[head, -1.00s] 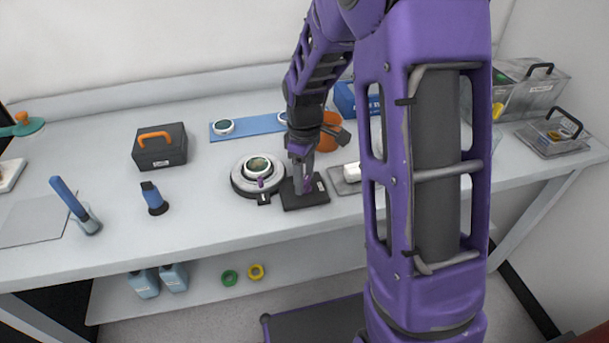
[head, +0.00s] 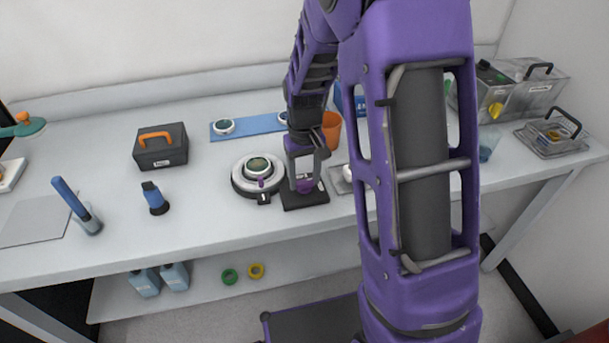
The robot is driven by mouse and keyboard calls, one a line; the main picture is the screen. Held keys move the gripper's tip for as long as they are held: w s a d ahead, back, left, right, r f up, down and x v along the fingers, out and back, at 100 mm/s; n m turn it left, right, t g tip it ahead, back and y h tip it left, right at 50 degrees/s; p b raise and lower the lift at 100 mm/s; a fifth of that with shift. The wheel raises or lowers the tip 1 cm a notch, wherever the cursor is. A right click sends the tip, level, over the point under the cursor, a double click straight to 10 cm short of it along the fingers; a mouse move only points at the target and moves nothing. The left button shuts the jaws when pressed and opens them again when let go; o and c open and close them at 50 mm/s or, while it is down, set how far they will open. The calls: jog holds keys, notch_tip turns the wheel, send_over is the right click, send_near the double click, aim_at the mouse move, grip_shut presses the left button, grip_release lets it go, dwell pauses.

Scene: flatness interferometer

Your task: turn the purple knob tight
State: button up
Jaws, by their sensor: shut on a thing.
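The purple knob (head: 305,186) sits on the black block (head: 316,197) on the bench, just right of the round grey stage (head: 238,184). My gripper (head: 305,182) points down over the block with its fingers either side of the knob, shut on it. The fingers and wrist partly hide the knob, so I cannot tell how far it is turned. A second small purple part (head: 261,183) shows at the front of the round stage, clear of my gripper. The stage carries a white ring with a dark greenish lens (head: 258,166).
A blue strip (head: 250,128) with white-ringed discs lies behind. An orange cup (head: 331,130) stands close behind my wrist. Clear containers (head: 530,97) stand at right.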

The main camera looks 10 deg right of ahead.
aim_at(305, 180)
jog(key=shift+m, duration=0.3)
dwell(0.4)
jog(key=o, duration=1.4)
jog(key=shift+c, duration=0.2)
jog(key=shift+r, duration=0.1)
notch_tip(305, 180, up, 17)
jog(key=p, duration=0.2)
jog(key=shift+r, duration=0.15)
